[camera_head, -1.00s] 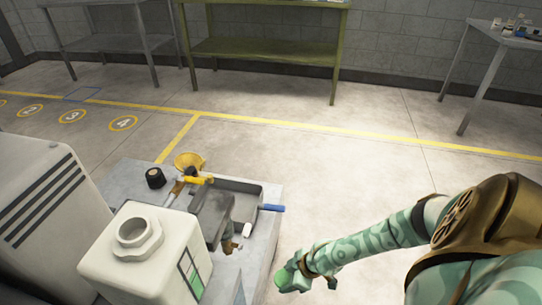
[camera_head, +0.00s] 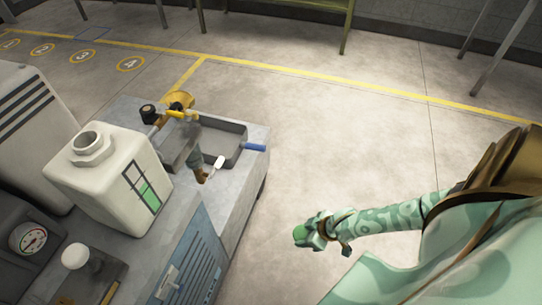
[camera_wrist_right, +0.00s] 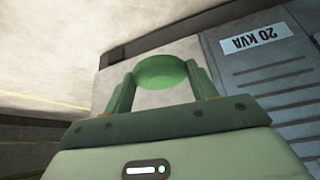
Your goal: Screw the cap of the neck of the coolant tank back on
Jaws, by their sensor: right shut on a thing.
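The coolant tank (camera_head: 105,178) is a white box-shaped tank with a green level gauge. It stands at the left in the head view. Its neck (camera_head: 93,148) points up, is open and has no cap on it. My right gripper (camera_head: 303,236) is out over the floor, well to the right of the tank and lower in the picture than its neck. It is shut on a round green cap (camera_head: 300,231). In the right wrist view the cap (camera_wrist_right: 161,70) sits between the two green fingertips. My left gripper is not in view.
A pressure gauge (camera_head: 28,238) is at the lower left. Floor between bench and right arm is clear.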

